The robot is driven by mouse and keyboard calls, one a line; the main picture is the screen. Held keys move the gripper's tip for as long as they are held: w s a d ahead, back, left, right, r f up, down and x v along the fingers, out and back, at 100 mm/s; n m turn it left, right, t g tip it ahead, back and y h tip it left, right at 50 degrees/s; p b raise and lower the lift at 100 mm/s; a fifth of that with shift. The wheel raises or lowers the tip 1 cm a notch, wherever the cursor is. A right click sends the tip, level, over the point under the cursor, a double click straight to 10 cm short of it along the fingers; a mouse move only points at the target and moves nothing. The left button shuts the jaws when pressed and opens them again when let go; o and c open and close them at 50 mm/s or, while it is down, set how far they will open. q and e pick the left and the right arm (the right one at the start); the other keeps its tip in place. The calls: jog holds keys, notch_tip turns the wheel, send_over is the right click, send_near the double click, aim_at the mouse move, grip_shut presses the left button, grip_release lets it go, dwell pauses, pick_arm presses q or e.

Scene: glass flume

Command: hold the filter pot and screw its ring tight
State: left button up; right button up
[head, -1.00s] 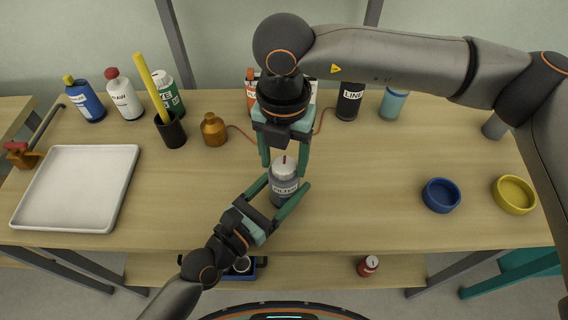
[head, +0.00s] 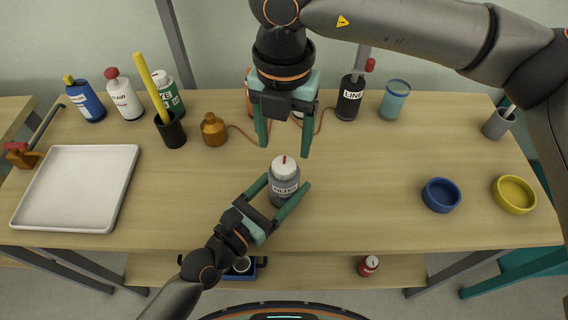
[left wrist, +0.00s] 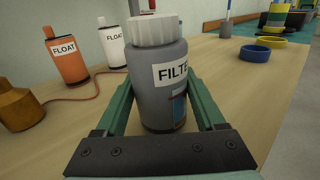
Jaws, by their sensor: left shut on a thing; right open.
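The filter pot (head: 284,190) is a grey bottle with a "FILTER" label, standing upright on the table. Its white ribbed ring (head: 284,167) sits on top, with a red mark on it. In the left wrist view the pot (left wrist: 160,95) stands between my fingers and its ring (left wrist: 153,29) looks level. My left gripper (head: 287,194) is shut on the pot's body from the front. My right gripper (head: 283,148) is open and empty, above and behind the ring, apart from it.
A white tray (head: 78,188) lies at the left. Blue (head: 441,196) and yellow (head: 514,195) bowls stand at the right. An amber bottle (head: 214,130) with a cord, a black cup (head: 171,131) and a LINE bottle (head: 349,99) stand behind. Table around the pot is clear.

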pick_arm(q)
jog(key=o, duration=1.5)
